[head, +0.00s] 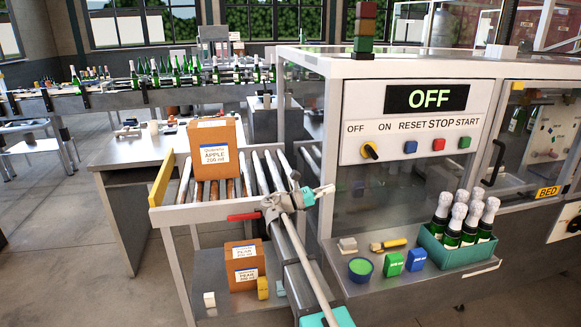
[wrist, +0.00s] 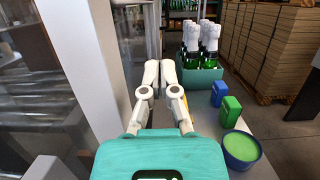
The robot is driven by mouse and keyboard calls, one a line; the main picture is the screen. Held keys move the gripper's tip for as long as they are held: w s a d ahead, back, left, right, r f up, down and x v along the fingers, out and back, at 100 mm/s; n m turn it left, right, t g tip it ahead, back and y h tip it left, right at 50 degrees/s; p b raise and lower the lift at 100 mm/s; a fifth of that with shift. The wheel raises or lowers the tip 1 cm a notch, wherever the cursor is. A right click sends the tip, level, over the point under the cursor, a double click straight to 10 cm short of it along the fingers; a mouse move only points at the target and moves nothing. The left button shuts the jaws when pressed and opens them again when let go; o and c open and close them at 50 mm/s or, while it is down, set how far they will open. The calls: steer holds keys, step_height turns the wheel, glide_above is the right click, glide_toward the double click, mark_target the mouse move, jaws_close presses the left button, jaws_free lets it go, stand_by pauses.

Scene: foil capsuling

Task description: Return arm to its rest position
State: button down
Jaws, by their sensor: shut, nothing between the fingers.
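My gripper (wrist: 158,75) is shut with its fingertips together and nothing between them. In the head view my arm reaches up from the bottom middle, and my gripper (head: 326,191) is near the right end of the roller conveyor, left of the machine front. In the wrist view the fingers point along the ledge toward a teal crate of bottles, well short of it. The rest position itself is not marked in either view.
The machine display (head: 429,98) reads OFF. The ledge holds a teal crate (head: 456,256) of bottles, green block (head: 393,265), blue block (head: 416,260) and bowl (head: 361,268).

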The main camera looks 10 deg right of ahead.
steer(key=s+f+m+y+p, duration=0.5)
steer(key=s+f+m+y, duration=0.4)
steer(key=s+f+y, duration=0.4)
steer(key=s+a+f+m+y+p, duration=0.2)
steer(key=s+a+m+y+p, duration=0.1)
steer(key=s+a+m+y, duration=0.4)
steer(key=s+a+m, duration=0.2)
steer(key=s+a, duration=0.2)
steer(key=s, duration=0.2)
steer(key=shift+a+g+y, duration=0.15)
steer(key=shift+g+y, duration=0.25)
